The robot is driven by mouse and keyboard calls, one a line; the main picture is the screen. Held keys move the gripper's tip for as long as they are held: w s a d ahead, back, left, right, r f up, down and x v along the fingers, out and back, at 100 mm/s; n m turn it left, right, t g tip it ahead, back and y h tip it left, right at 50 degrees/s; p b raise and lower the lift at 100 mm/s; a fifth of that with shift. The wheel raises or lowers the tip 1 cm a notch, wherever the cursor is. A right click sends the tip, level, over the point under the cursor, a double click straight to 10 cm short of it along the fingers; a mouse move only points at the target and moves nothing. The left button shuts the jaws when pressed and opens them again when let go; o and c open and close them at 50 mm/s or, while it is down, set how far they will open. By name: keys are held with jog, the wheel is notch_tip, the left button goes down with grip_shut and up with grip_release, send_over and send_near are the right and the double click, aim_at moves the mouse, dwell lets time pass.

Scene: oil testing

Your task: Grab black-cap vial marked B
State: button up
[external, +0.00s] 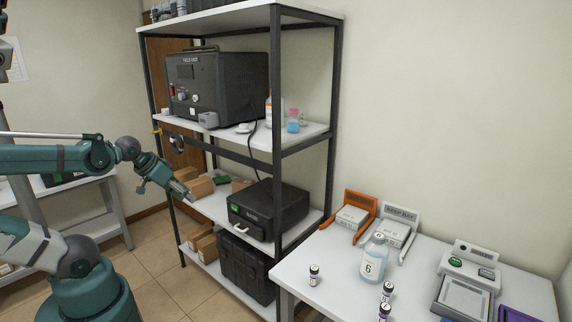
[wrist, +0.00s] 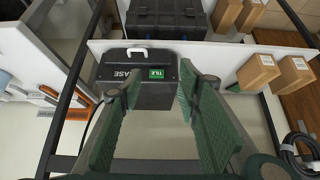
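A small vial with a black cap (external: 314,274) stands upright near the left front part of the white table. Two more dark-capped vials, one (external: 387,291) just behind the other (external: 384,312), stand close together further right near the front edge. The letters on the vials are too small to read, so I cannot tell which is marked B. My gripper (external: 182,194) is far left of the table, in front of the shelf rack. In the wrist view, its two green fingers (wrist: 158,92) are spread apart with nothing between them. No vial can be made out there.
Orange (external: 352,218) and white holders (external: 397,232) are at the back, a scale-like device (external: 463,297) at right.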

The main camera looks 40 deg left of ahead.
jog(key=w+d+r+m+g+h+p, duration=0.15)
jog(key=w+d+r, duration=0.3)
jog(key=d, duration=0.55)
jog(key=w+d+r+m+h+p, duration=0.1)
jog(key=w+d+r+m+p, duration=0.3)
jog(key=d, duration=0.6)
jog(key=w+d+r+g+h, duration=0.1)
jog(key=w+d+r+h, duration=0.1)
jog(key=w+d, duration=0.6)
jog(key=m+g+p, duration=0.2)
jog(key=m+p, duration=0.1)
jog(key=p, duration=0.2)
send_over(385, 285)
jog(key=a, duration=1.7)
notch_tip(385, 285, down, 6)
jog(key=shift+m+y, duration=0.55)
jog(key=shift+m, duration=0.1)
jog(key=d+f+p, duration=0.1)
jog(key=d+f, duration=0.3)
jog(key=d, duration=0.1)
jog(key=d+f+p, duration=0.1)
jog(key=d+f, duration=0.3)
jog(key=d, duration=0.1)
jog(key=s+d+f+p, duration=0.1)
jog(key=d+f, duration=0.4)
jog(key=shift+s+d, duration=0.1)
jog(key=shift+d, duration=0.2)
jog(key=shift+x, duration=1.25)
